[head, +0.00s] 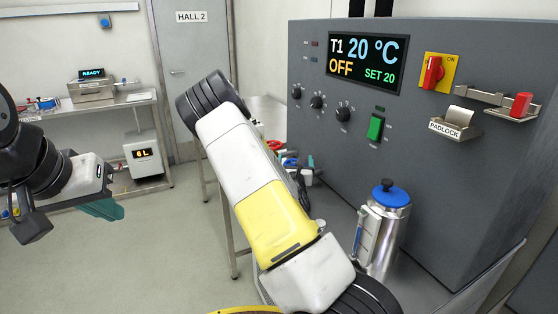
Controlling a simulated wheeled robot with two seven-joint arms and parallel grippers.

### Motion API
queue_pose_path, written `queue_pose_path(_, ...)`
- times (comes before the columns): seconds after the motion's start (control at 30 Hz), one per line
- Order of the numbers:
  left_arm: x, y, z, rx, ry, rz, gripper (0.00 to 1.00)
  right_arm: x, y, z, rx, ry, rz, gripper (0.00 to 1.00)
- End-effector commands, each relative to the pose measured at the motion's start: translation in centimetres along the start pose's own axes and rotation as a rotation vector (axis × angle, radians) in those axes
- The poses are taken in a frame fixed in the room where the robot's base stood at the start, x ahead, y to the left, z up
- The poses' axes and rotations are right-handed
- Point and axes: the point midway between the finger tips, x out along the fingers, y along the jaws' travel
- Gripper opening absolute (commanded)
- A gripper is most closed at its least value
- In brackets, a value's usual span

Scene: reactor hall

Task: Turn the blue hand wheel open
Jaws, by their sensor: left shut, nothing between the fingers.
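I see no blue hand wheel that I can clearly make out. Small red and blue parts (289,155) show just behind my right arm, mostly hidden, and I cannot tell what they are. My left gripper (103,209), with teal fingers, is shut and empty at the left, over the floor and well away from them. My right arm crosses the middle of the view. A teal tip beside it looks like part of my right gripper (310,161); the rest is hidden, so I cannot tell its jaw state.
A steel flask (384,232) with a blue knobbed lid (390,193) stands on the bench before a grey control cabinet (450,190). The cabinet display reads OFF and 20 °C. A side table (142,97) stands at the back left. The floor (165,255) between is clear.

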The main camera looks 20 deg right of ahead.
Motion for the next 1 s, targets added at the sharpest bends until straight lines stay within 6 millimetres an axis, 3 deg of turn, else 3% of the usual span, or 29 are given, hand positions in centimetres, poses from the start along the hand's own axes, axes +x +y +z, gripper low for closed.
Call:
queue_pose_path(0.37, 0.0, 0.0, 0.0, 0.000, 0.000, 0.000, 0.00, -0.3, 0.0, -0.1, 0.001, 0.004, -0.001, 0.94)
queue_pose_path(0.8, 0.0, 0.0, 0.0, 0.000, 0.000, 0.000, 0.00, -6.7, 0.0, -0.1, 0.001, 0.004, -0.002, 0.94)
queue_pose_path(1.0, 0.0, 0.0, 0.0, 0.000, 0.000, 0.000, 0.00, -7.8, 0.0, -0.1, 0.000, 0.003, -0.001, 0.94)
